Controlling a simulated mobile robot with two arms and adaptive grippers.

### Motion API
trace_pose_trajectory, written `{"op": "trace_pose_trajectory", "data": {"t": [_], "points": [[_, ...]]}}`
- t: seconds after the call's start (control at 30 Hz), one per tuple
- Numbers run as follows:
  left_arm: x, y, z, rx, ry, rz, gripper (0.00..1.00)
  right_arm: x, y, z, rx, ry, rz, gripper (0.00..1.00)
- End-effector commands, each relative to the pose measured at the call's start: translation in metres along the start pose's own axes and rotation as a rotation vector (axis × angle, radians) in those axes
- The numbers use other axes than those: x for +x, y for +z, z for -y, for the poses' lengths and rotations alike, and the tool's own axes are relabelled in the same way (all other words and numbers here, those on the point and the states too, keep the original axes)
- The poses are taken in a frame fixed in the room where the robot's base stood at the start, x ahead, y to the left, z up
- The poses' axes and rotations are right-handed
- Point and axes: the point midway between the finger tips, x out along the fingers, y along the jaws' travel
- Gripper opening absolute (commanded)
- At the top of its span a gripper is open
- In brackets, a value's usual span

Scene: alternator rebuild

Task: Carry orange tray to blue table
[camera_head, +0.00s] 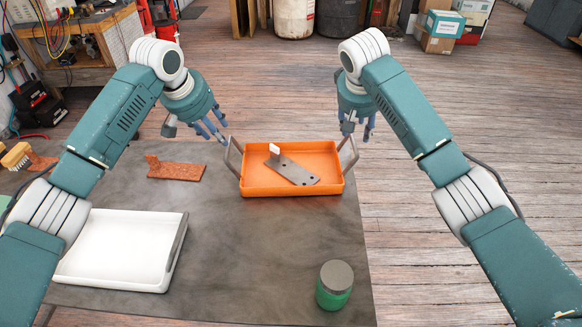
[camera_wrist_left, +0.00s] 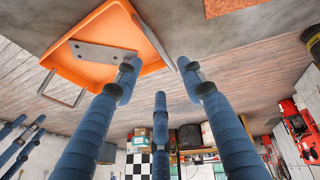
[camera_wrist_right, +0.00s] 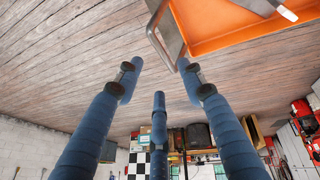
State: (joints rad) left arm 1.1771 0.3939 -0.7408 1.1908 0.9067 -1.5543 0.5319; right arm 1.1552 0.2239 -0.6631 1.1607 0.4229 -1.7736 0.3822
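The orange tray (camera_head: 292,191) lies on the dark grey table (camera_head: 235,245) near its far right corner. It has a grey handle at each end and holds a grey metal plate (camera_head: 297,172) with a white tab. My left gripper (camera_head: 213,131) is open and empty, above and beyond the left handle. My right gripper (camera_head: 358,130) is open, close to the right handle. The tray also shows in the left wrist view (camera_wrist_left: 70,70) and the right wrist view (camera_wrist_right: 215,43), with a handle near the spread fingers in each. I see no blue table.
A white tray (camera_head: 178,232) lies at the table's left front. A green jar (camera_head: 334,287) stands at the front right. A rust-coloured bracket (camera_head: 176,171) and a brush (camera_head: 17,155) lie further left. Wooden floor (camera_head: 450,130) is open to the right.

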Motion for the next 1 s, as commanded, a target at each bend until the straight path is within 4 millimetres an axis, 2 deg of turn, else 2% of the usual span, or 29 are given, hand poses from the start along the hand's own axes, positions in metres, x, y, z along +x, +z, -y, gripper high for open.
{"op": "trace_pose_trajectory", "data": {"t": [0.5, 0.7, 1.0], "points": [[0.085, 0.002, 0.001, -0.002, -0.002, 0.005, 0.40, 0.084, 0.001, 0.000, 0.000, 0.001, 0.004, 0.39], [0.101, 0.001, 0.001, -0.001, -0.002, 0.003, 0.40, 0.100, 0.001, 0.000, -0.002, 0.001, 0.002, 0.39], [0.103, 0.001, 0.001, -0.001, -0.002, 0.001, 0.40, 0.103, 0.001, 0.000, -0.001, 0.000, 0.002, 0.39]]}}
